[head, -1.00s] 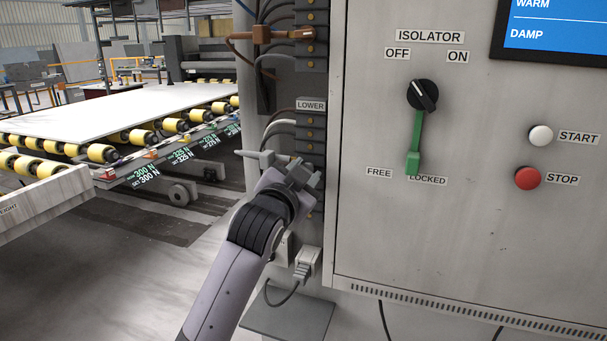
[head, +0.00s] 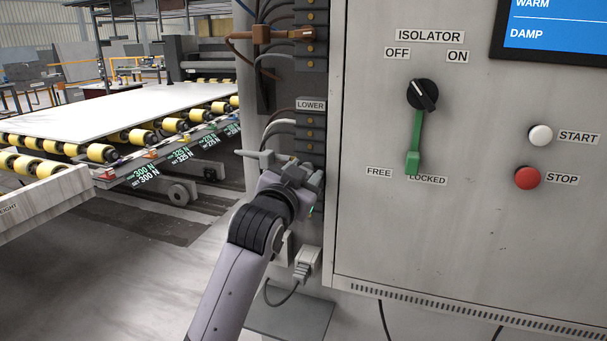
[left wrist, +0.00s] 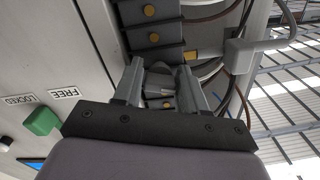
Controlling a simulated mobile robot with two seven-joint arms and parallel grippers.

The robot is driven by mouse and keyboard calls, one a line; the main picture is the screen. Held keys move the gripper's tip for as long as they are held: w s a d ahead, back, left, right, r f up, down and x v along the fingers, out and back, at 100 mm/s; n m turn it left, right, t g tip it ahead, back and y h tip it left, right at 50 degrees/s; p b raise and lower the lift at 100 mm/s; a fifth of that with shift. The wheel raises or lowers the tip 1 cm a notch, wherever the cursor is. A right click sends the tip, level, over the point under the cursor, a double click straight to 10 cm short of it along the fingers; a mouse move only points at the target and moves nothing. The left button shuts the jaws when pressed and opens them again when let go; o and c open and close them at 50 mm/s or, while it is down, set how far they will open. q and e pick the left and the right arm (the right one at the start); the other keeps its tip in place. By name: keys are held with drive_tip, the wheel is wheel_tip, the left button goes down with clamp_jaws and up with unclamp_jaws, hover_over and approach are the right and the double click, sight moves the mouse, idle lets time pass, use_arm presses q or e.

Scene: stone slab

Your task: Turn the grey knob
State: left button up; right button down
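My left gripper (head: 297,174) is at the lower terminal strip, left of the cabinet door, and hides part of the strip. In the left wrist view its two fingers (left wrist: 160,72) stand apart. A grey piece (left wrist: 160,91), which may be the grey knob, shows between them. I cannot tell whether the fingers touch it. In the head view no grey knob shows clearly. A light grey fitting with a bar (head: 262,158) sticks out left, just beside the gripper. It also shows in the left wrist view (left wrist: 240,56). My right gripper is not in view.
The cabinet door (head: 460,220) carries a black isolator switch (head: 422,95), a green lever (head: 414,150) at LOCKED, a white START button (head: 540,135) and a red STOP button (head: 527,178). Cables (head: 278,128) run beside the gripper. A roller conveyor (head: 130,115) stands at left.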

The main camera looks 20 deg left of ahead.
use_arm(q)
drive_tip(key=shift+s, duration=0.1)
drive_tip(key=s+b, duration=0.1)
drive_tip(key=s, duration=0.6)
drive_tip(key=shift+a, duration=0.2)
drive_tip(key=shift+f, duration=0.15)
idle(0.4)
drive_tip(key=s+f+g+h, duration=0.15)
drive_tip(key=s+f, duration=0.25)
drive_tip(key=f, duration=0.9)
drive_tip(key=s+f+g, duration=0.3)
drive_tip(key=s+f, duration=0.2)
drive_tip(key=f, duration=0.8)
drive_tip(key=s+a+f+n+g, duration=0.1)
drive_tip(key=s+f+n+g, duration=0.1)
drive_tip(key=s+f, duration=1.3)
drive_tip(key=shift+s+a+g, duration=0.3)
drive_tip(key=shift+s+g, duration=0.25)
drive_tip(key=shift+s, duration=0.6)
